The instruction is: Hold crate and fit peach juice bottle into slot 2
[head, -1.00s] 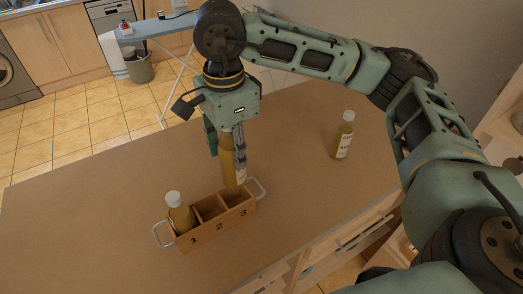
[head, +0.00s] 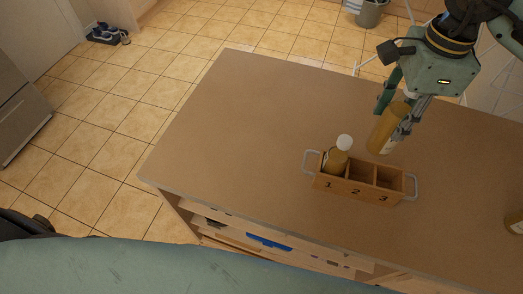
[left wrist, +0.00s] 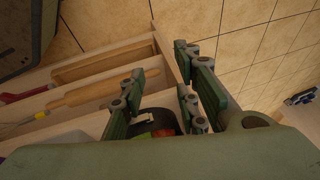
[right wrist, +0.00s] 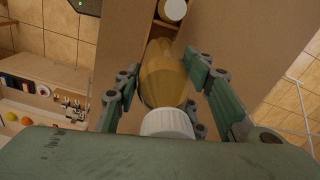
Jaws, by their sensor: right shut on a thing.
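The wooden crate (head: 357,190) stands on the table, with slots marked 1, 2 and 3 and a metal handle at each end. A white-capped bottle (head: 337,160) stands in slot 1; slots 2 and 3 look empty. My right gripper (head: 392,112) is shut on an amber bottle (head: 383,136), tilted in the head view, just behind the crate near slots 2 and 3. Its white cap (right wrist: 168,122) shows in the right wrist view; its label is unreadable. My left gripper (left wrist: 166,62) is open and empty beside the table's drawers, outside the head view.
Another bottle (head: 514,222) stands on the table at the right edge of the head view. The table (head: 250,130) is clear left of the crate. Open drawers (left wrist: 100,65) with a rolling pin (left wrist: 95,92) lie below my left gripper.

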